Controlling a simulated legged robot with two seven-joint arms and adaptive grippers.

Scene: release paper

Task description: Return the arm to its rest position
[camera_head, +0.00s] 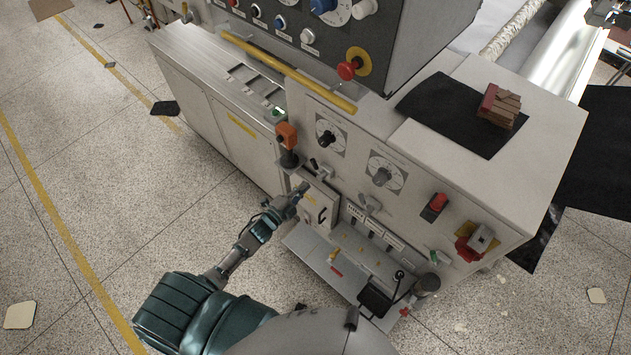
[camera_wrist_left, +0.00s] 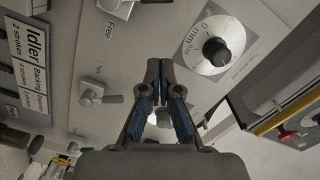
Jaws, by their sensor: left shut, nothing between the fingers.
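My left arm comes in from the lower left in the head view, bent toward the front of the grey machine (camera_head: 330,105). My left gripper (camera_head: 300,190) is close to the machine's front panel, by the small levers below the dials. In the left wrist view the gripper (camera_wrist_left: 158,68) has its two fingers together, with nothing between them. A lever (camera_wrist_left: 97,94) shows to the left of the fingers and a round dial (camera_wrist_left: 215,50) to their right. I cannot tell whether the fingertips touch the panel. My right gripper does not show.
An orange control box (camera_head: 287,135) stands at the panel's left corner, and a red switch (camera_head: 437,203) is further right. A shelf with small levers (camera_head: 335,268) juts out below. Open floor (camera_head: 110,190) is at the left.

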